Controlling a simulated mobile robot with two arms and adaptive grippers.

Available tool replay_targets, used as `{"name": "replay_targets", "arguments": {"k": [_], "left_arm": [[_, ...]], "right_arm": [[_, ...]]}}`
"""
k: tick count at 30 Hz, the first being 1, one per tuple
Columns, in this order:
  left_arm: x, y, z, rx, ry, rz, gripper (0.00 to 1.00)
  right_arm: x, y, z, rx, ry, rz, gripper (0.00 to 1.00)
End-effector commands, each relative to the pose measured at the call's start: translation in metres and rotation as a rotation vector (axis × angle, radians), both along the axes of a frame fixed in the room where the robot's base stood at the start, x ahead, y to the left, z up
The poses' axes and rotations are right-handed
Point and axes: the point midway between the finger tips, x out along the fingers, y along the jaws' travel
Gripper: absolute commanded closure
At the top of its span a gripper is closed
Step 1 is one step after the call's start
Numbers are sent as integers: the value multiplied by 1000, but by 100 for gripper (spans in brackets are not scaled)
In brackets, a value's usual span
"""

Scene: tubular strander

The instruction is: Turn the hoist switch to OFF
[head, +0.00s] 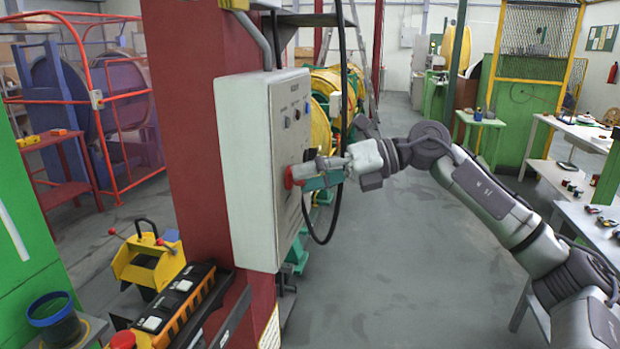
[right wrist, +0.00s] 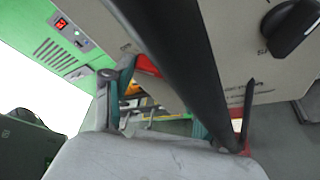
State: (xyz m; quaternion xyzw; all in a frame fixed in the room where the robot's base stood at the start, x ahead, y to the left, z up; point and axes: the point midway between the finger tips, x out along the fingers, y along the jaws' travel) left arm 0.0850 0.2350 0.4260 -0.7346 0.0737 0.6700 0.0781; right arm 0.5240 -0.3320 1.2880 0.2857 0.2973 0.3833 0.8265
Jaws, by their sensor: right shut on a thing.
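The grey control box (head: 248,165) hangs on a red column. A red switch knob (head: 289,178) sits low on its front face, and the label beside it is too small to read. My right gripper (head: 305,172) is at the front face, shut on the red knob. In the right wrist view, red parts of the knob (right wrist: 147,65) show between the spread fingers, mostly hidden by a dark cable. I cannot tell which position the knob points to. My left gripper is out of view.
A black cable (head: 339,60) hangs beside the box and crosses the right wrist view (right wrist: 180,60). Another black knob (right wrist: 292,28) sits on the panel. Small buttons (head: 298,115) are above the red knob. A workbench (head: 570,185) stands at right; the middle floor is clear.

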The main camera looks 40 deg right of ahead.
Motion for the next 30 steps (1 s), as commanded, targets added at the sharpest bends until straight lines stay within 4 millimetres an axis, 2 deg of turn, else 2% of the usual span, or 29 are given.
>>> {"name": "replay_targets", "arguments": {"k": [11, 12, 16, 26, 30], "left_arm": [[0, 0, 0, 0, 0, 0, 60], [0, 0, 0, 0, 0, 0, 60], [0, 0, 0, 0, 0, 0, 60], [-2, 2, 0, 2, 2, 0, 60], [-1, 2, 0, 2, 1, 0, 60]], "right_arm": [[0, 1, -3, -10, 0, 3, 78], [0, 1, -3, -9, 0, 4, 40], [0, 0, -2, -8, 0, 2, 18], [0, -1, -1, -5, -1, 1, 18], [-6, -11, 1, -6, 0, -3, 18]]}}
